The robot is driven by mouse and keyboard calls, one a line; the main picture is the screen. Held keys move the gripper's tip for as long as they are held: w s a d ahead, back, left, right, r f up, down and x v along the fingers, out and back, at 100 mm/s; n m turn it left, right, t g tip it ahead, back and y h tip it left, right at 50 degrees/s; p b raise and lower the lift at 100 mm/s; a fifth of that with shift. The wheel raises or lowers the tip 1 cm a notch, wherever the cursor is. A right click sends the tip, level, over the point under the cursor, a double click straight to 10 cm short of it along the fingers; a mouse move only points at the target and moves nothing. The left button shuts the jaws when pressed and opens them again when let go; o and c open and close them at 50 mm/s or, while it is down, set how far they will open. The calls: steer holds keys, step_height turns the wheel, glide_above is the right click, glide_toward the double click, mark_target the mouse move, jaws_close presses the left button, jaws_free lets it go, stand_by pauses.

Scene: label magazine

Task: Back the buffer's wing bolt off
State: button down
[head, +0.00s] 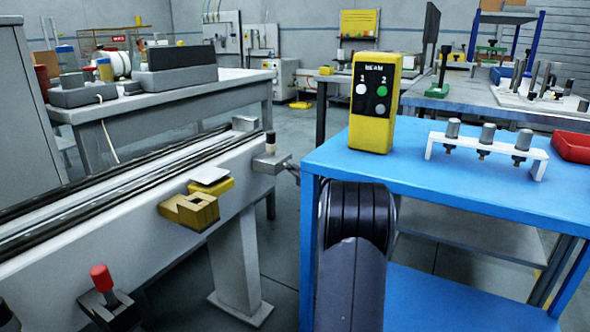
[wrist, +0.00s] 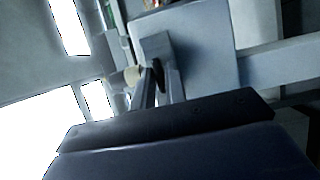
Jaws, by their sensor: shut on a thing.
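The buffer appears as a grey block (head: 271,162) with a black-and-cream post on top, at the side of the long conveyor rail in the head view. In the wrist view its grey body (wrist: 156,44) lies just beyond my fingertips, with the cream post to the left. My gripper (wrist: 159,88) is shut on the dark wing bolt (wrist: 158,70), whose edge shows between the fingers. The bolt's shank and thread are hidden. In the head view my gripper cannot be made out clearly; my arm rises in front of the blue cart.
The blue cart (head: 440,183) stands close on the right, carrying a yellow button box (head: 374,103), a white rack (head: 487,147) and a red tray (head: 572,147). A yellow bracket (head: 190,211) and red-knobbed lever (head: 102,278) project from the conveyor (head: 120,222). Floor shows between conveyor and cart.

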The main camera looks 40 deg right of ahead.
steer(key=shift+f+n, duration=0.1)
steer(key=shift+n, duration=0.2)
steer(key=shift+d+f+n+t+y, duration=0.1)
steer(key=shift+n+t+y, duration=0.65)
steer(key=shift+n, duration=1.75)
steer(key=shift+d+f+n+t+y, duration=0.1)
steer(key=shift+n+t+y, duration=0.6)
steer(key=shift+n, duration=1.8)
steer(key=shift+d+n+t+y, duration=0.1)
steer(key=shift+n+t+y, duration=0.25)
steer(key=shift+n+y, duration=1.45)
steer(key=shift+r+n, duration=0.1)
steer(key=shift+n, duration=1.8)
steer(key=c, duration=1.6)
jaws_free()
steer(key=shift+w, duration=0.1)
steer(key=shift+o, duration=0.4)
steer(key=v, duration=1.1)
